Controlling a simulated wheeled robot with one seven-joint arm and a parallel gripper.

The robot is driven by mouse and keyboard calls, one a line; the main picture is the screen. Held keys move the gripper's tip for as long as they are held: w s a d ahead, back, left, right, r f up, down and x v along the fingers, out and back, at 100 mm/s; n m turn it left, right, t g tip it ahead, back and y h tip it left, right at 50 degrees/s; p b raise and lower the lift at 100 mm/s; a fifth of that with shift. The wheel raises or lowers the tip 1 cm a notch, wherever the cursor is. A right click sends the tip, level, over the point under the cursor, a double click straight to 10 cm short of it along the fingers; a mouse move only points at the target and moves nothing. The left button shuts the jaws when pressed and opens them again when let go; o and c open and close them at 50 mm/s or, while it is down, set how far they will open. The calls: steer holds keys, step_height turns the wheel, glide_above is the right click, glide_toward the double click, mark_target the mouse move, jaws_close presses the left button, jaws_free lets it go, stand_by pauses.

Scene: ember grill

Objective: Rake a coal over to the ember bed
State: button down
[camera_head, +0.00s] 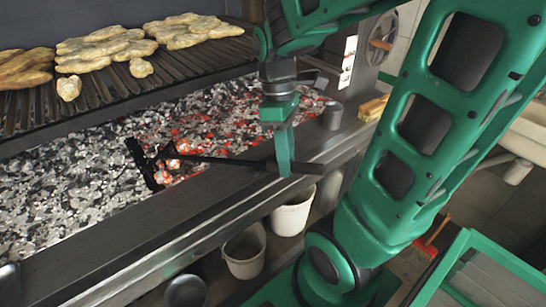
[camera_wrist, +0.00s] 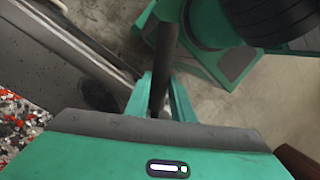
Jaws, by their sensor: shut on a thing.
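My gripper (camera_head: 284,150) is shut on the dark handle of a rake (camera_head: 222,159) above the grill's front ledge. The handle also shows between my fingers in the wrist view (camera_wrist: 162,75). The rake's dark head (camera_head: 142,163) rests in the coals at the left end of the handle. Glowing orange coals (camera_head: 172,164) lie just right of the head, close to it; I cannot tell whether they touch. A bed of red embers (camera_head: 215,130) spreads behind the handle toward the right. Grey ashy coals (camera_head: 70,175) fill the left side.
Flatbreads (camera_head: 105,45) lie on a slatted rack (camera_head: 120,80) over the back of the coals. A metal ledge (camera_head: 120,235) runs along the grill's front. Pale buckets (camera_head: 293,214) stand below it. A grey cup (camera_head: 333,116) stands on the ledge at right.

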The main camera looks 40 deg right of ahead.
steer(key=shift+s+d, duration=0.8)
steer(key=shift+d, duration=0.15)
steer(key=shift+w+a+r, duration=0.2)
steer(key=shift+r, duration=0.55)
steer(key=shift+w+a+r, duration=0.15)
steer(key=shift+a+r, duration=0.05)
steer(key=shift+r, duration=0.55)
steer(key=shift+w+a+r, duration=0.2)
steer(key=shift+r, duration=0.55)
steer(key=s+d+r, duration=0.3)
steer(key=s+d, duration=0.5)
steer(key=s, duration=0.5)
steer(key=shift+d, duration=0.35)
